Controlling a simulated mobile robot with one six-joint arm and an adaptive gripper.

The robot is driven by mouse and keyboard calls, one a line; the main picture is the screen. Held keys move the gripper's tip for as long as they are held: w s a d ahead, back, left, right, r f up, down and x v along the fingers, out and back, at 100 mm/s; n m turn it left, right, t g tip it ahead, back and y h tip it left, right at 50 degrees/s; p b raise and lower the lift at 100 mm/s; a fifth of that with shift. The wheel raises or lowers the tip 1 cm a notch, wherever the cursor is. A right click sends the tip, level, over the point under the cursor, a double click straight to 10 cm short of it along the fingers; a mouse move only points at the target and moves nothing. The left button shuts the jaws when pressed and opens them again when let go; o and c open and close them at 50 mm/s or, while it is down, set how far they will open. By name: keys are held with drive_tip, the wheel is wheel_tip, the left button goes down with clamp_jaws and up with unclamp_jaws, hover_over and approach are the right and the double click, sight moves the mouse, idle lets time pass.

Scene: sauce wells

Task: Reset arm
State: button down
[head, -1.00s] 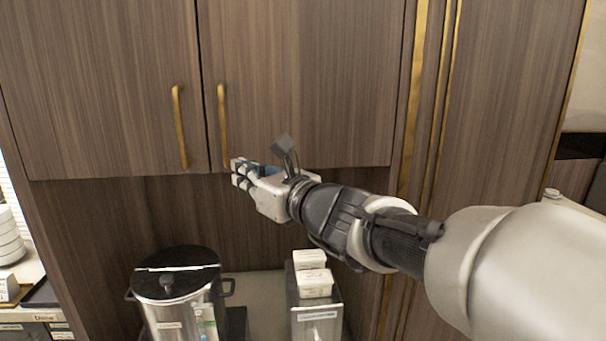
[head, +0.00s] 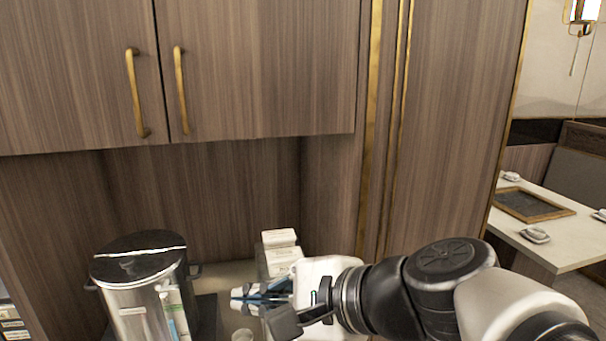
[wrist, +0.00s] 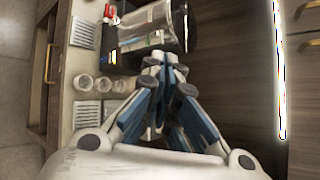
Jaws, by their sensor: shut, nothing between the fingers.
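My gripper (head: 240,298) is at the lower middle of the head view, pointing left, in front of the counter under the wall cabinet. Its blue and grey fingers are together and hold nothing. In the wrist view my gripper (wrist: 165,62) also shows with its fingertips closed together. My arm reaches in from the lower right and hides part of the counter.
A steel urn (head: 140,295) with a black lid stands left of my gripper. White boxes (head: 280,250) sit behind it. The wall cabinet (head: 260,70) with brass handles is closed. White cups (wrist: 85,83) stand on the counter. A table (head: 560,240) is at the right.

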drive_tip(key=s+d+f+n+g+h+b, duration=0.1)
drive_tip(key=s+d+f+n+h+b, duration=0.3)
drive_tip(key=d+f, duration=0.6)
drive_tip(key=s+d+f+n+g+h+b, duration=0.1)
drive_tip(key=s+d+f+n+h+b, duration=0.2)
drive_tip(key=s+d+f+n+h, duration=0.3)
drive_tip(key=s+d+f+n, duration=0.1)
drive_tip(key=d+f+n, duration=0.2)
drive_tip(key=f, duration=0.4)
drive_tip(key=shift+s+d+n+b, duration=0.35)
drive_tip(key=shift+s+d+n, duration=0.05)
drive_tip(key=shift+d, duration=0.15)
